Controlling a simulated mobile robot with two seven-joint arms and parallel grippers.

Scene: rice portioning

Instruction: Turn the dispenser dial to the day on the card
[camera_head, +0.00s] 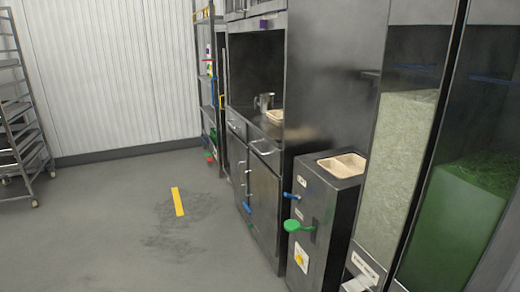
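Neither of my grippers is in view. At the right stands a tall dispenser-like unit with clear windows; one shows pale grain (398,165) and the other shows green material (465,220). Left of it is a low dark metal cabinet (325,235). A green knob or lever (292,226) and a blue lever (290,195) stick out from its front. A white card with a yellow mark (300,258) is on the front below the green knob; its writing is too small to read. I cannot tell whether the green knob is the dial or how it is set.
A beige tray (345,165) sits on the low cabinet. Behind it, a steel counter (262,128) holds a metal jug (264,101) and another beige tray (275,116). A wheeled rack (20,130) stands far left.

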